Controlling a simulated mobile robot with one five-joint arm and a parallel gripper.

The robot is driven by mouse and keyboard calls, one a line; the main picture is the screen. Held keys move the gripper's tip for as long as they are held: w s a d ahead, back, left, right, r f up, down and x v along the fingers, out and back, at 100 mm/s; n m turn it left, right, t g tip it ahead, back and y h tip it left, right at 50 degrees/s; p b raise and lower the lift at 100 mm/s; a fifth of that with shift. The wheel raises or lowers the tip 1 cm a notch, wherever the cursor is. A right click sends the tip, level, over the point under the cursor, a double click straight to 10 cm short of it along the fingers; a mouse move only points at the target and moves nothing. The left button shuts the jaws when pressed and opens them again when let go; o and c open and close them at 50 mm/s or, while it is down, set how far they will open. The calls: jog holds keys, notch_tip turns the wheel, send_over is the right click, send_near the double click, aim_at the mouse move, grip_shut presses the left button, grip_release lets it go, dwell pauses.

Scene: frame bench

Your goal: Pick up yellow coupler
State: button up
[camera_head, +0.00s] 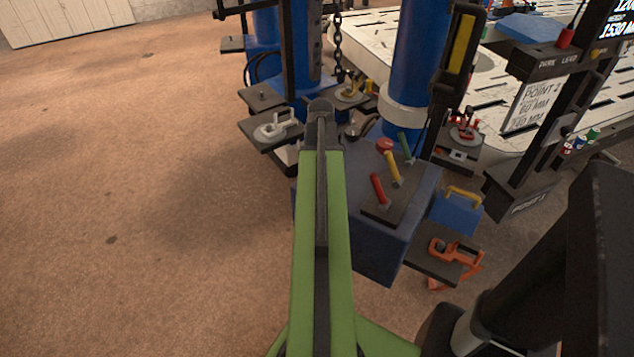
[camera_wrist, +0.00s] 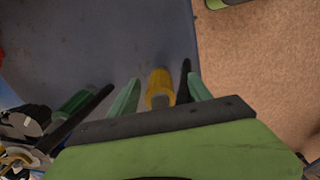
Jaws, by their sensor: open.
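The yellow coupler (camera_head: 392,168) lies on a dark plate on top of a blue box, between a red coupler (camera_head: 377,189) and a green one (camera_head: 405,147). In the wrist view, a yellow ribbed piece (camera_wrist: 160,87), apparently this coupler, appears between the two pale green fingers of my gripper (camera_wrist: 162,90). The fingers are apart, with visible space on both sides of the yellow piece. The fingers are not clearly visible in the head view.
The blue box (camera_head: 345,235) stands beside a blue column (camera_head: 418,55). Small shelves hold a white clamp (camera_head: 277,128) and an orange clamp (camera_head: 455,255). A green handle (camera_wrist: 73,104) is left of my fingers in the wrist view. Brown floor at left is clear.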

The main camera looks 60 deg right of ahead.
jog(key=shift+r, duration=0.1)
grip_shut()
jog(key=shift+r, duration=0.1)
dwell(0.4)
